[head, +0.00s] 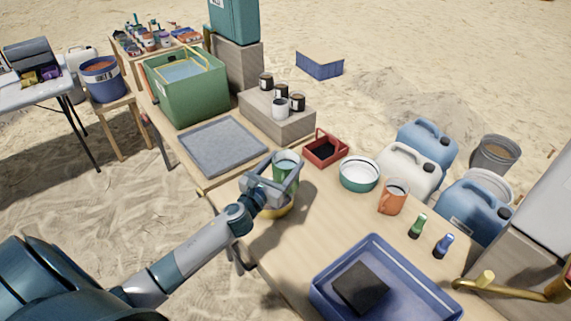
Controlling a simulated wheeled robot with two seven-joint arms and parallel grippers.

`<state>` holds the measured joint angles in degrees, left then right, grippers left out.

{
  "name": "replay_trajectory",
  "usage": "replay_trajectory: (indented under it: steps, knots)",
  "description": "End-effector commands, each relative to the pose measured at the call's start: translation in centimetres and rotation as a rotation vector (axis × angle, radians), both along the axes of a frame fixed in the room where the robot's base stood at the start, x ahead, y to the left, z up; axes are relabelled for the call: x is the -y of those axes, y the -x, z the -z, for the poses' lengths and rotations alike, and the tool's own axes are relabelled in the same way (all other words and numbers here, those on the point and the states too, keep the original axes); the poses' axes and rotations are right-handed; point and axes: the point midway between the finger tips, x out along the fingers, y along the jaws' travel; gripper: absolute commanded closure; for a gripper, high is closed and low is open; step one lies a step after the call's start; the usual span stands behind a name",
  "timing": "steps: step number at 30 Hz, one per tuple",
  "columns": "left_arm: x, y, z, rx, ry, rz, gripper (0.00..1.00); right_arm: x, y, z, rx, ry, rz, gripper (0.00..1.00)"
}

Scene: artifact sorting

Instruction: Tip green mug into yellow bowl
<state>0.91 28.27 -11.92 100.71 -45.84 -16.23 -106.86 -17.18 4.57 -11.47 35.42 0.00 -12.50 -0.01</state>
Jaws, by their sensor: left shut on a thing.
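The green mug (286,170) is in the head view near the middle, looking close to upright. My left gripper (281,186) reaches in from the lower left and is shut on the mug. The yellow bowl (277,211) sits on the wooden table just below the gripper and mug in the picture. The gripper covers much of the bowl, so its inside is mostly hidden. I cannot tell how high the mug is above the bowl. My right gripper is not in view.
To the right are a red tray (325,150), a teal-and-white bowl (359,174) and an orange mug (393,197). A blue tray (327,279) holding a dark block stands at the front. A grey mat (222,147) lies behind left. Bare tabletop (325,215) lies between.

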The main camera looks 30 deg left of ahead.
Motion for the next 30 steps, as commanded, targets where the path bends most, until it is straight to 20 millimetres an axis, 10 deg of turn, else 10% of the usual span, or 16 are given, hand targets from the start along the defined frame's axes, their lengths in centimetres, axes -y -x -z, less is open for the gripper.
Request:
replay_trajectory:
  steps: [30]
  knots:
    - [-0.1, 0.0, 2.1, -0.028, 0.233, 0.0, 0.71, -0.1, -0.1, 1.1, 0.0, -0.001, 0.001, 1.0]
